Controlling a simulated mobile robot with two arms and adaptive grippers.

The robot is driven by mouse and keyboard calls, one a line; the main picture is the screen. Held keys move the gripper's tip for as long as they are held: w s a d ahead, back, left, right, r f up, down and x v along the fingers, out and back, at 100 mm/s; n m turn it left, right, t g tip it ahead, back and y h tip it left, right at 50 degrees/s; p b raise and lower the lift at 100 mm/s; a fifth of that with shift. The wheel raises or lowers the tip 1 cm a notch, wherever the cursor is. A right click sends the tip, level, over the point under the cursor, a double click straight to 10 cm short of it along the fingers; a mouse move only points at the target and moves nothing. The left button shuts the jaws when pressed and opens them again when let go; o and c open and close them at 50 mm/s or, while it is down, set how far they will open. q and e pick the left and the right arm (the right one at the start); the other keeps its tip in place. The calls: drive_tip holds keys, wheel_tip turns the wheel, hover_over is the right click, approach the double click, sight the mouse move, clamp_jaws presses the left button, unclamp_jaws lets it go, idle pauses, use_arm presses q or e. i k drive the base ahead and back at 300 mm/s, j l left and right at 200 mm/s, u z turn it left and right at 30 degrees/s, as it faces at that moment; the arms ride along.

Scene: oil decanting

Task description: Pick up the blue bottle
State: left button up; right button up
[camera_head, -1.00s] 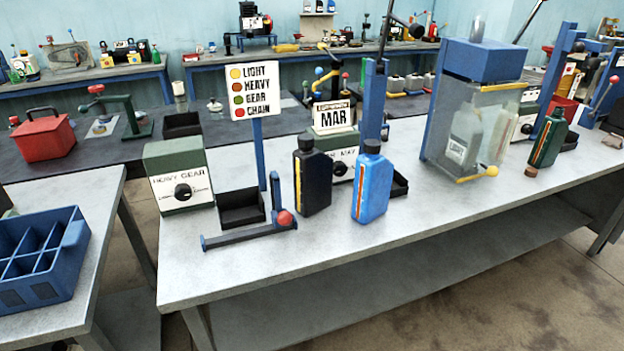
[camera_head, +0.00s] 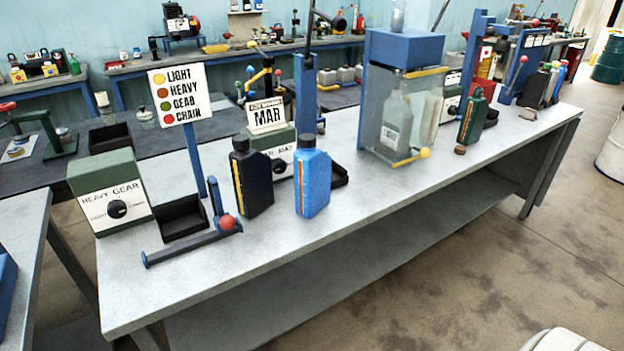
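The blue bottle (camera_head: 313,186) stands upright on the grey table (camera_head: 330,250), near its front edge, with a dark cap and an orange strip down its left side. A black bottle (camera_head: 252,182) stands upright just left of it, with a small gap between them. Neither of my grippers is in view.
A green HEAVY GEAR box (camera_head: 110,195), a black tray (camera_head: 182,217) and a blue lever stand with a red knob (camera_head: 228,222) are left of the bottles. A clear cabinet (camera_head: 400,120) and a green bottle (camera_head: 472,117) stand to the right. Floor (camera_head: 480,290) in front is open.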

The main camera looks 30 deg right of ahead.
sight(312, 165)
drive_tip(key=i+l, duration=0.1)
drive_tip(key=l, duration=0.4)
drive_tip(key=i+l, duration=0.1)
drive_tip(key=l, duration=0.95)
drive_tip(key=i+l+u, duration=0.1)
drive_tip(key=l, duration=0.45)
drive_tip(key=i, duration=0.05)
